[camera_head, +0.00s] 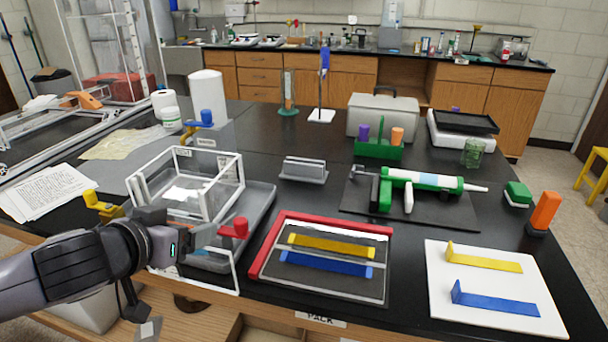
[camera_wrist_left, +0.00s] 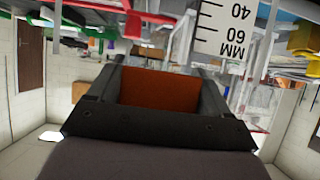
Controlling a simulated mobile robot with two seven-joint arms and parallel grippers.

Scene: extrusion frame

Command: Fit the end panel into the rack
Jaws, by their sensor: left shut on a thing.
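My left gripper (camera_head: 182,236) is at the front of a clear, white-edged rack (camera_head: 240,172) that stands in a grey tray (camera_head: 262,205). It is shut on what looks like the end panel, a clear sheet with a white rim (camera_head: 205,286), held upright or slightly tilted in front of the tray. The arm hides the panel's left part, and I cannot tell whether the panel touches the rack. In the left wrist view the jaws (camera_wrist_left: 160,92) show close up around an orange-brown surface; the grip itself is unclear. My right gripper is not in view.
A red clamp (camera_head: 234,229) stands close right of the gripper, a yellow clamp (camera_head: 103,206) to the left, and a blue clamp (camera_head: 205,119) behind the rack. A red-edged frame (camera_head: 262,247) with yellow and blue bars lies to the right. Papers (camera_head: 45,192) lie at left.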

